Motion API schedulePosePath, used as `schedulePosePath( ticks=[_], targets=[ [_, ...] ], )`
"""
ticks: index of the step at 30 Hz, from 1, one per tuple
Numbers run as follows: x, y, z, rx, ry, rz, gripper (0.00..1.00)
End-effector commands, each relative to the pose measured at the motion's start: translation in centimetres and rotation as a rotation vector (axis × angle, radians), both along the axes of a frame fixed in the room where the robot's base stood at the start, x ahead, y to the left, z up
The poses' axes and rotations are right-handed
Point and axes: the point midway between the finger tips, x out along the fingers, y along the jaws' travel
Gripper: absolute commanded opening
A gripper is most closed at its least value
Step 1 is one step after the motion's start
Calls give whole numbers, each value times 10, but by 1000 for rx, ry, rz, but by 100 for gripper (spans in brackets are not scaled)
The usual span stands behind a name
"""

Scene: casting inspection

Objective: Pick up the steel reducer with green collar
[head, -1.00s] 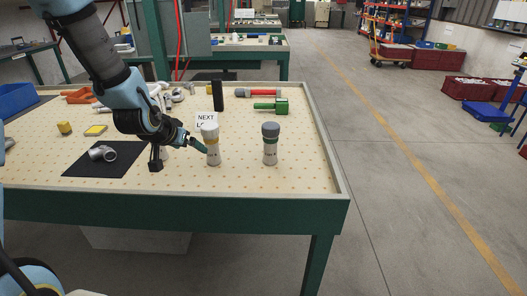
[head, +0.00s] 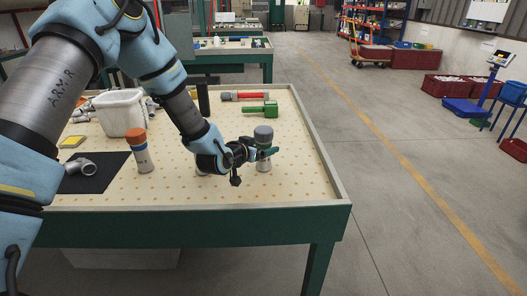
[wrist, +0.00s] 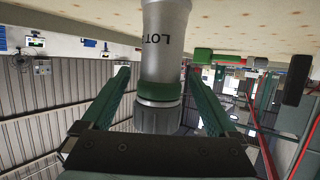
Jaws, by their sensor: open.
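The steel reducer with green collar (head: 264,165) stands upright near the right part of the pegboard-topped table, with a dark grey cap and a pale body. In the wrist view it appears inverted (wrist: 163,45), with lettering on its body and a green band above the grey cap. My gripper (head: 266,153) is at the reducer's upper part. In the wrist view my open gripper (wrist: 160,78) has one green finger on each side of it, with gaps visible. Part of the reducer is hidden by the gripper in the head view.
An orange-capped reducer (head: 140,152) stands to the left, near a black mat (head: 105,183) with a steel fitting (head: 82,166). A white bin (head: 121,113) is behind. A green part (head: 260,110) and red-grey tool (head: 245,96) lie behind my gripper. The table's right front is clear.

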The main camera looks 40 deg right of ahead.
Motion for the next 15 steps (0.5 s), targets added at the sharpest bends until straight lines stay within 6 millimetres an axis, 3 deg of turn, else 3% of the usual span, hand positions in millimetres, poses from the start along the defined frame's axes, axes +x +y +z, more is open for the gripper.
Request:
schedulePosePath(
  ticks=[8,15],
  targets=[
    [10,-34,-10,0,1,0,94],
    [12,-40,-14,0,0,0,94]
  ],
)
